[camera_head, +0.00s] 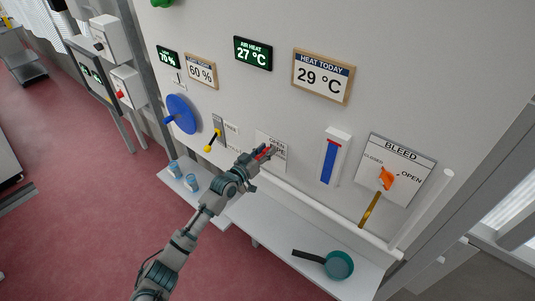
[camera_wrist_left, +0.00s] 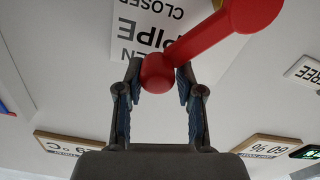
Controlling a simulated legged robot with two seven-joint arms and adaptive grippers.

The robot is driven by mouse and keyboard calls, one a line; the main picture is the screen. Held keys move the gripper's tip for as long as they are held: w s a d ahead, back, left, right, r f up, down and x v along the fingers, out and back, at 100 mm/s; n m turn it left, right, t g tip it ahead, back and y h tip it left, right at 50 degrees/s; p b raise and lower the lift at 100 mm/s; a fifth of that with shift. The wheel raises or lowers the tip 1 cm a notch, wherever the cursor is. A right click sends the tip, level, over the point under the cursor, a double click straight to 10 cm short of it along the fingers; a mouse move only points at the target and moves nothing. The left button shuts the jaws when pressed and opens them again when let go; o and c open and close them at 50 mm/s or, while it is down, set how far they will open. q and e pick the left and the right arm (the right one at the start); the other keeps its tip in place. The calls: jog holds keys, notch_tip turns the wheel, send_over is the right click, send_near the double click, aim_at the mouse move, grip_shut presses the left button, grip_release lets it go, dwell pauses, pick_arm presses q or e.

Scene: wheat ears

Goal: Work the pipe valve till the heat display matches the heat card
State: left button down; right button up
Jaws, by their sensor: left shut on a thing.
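The heat display (camera_head: 253,53) reads AIR HEAT 27 °C in green on black. The wood-framed heat card (camera_head: 322,76) to its right reads HEAT TODAY 29 °C. The red pipe valve handle (camera_head: 266,152) is on the wall over a white PIPE sign marked OPEN and CLOSED (camera_wrist_left: 150,33). In the left wrist view the handle is a red bar (camera_wrist_left: 208,40) with a round ball (camera_wrist_left: 158,72) at its near end. My left gripper (camera_head: 257,156) is shut on this handle, with its fingers (camera_wrist_left: 160,88) either side of the ball. My right gripper is not in view.
A blue wheel (camera_head: 181,114) and a yellow-knobbed lever (camera_head: 216,134) are left of the valve. A blue gauge (camera_head: 331,162) and an orange BLEED handle (camera_head: 386,178) are right. Below, a white shelf holds cups (camera_head: 191,183) and a green pan (camera_head: 338,265).

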pick_arm(q)
jog(key=shift+a+f, duration=0.1)
jog(key=shift+f, duration=0.25)
jog(key=c, duration=0.8)
grip_release()
jog(key=shift+w+r, duration=0.1)
jog(key=shift+w, duration=0.05)
jog(key=v, duration=1.2)
jog(key=shift+a, duration=0.1)
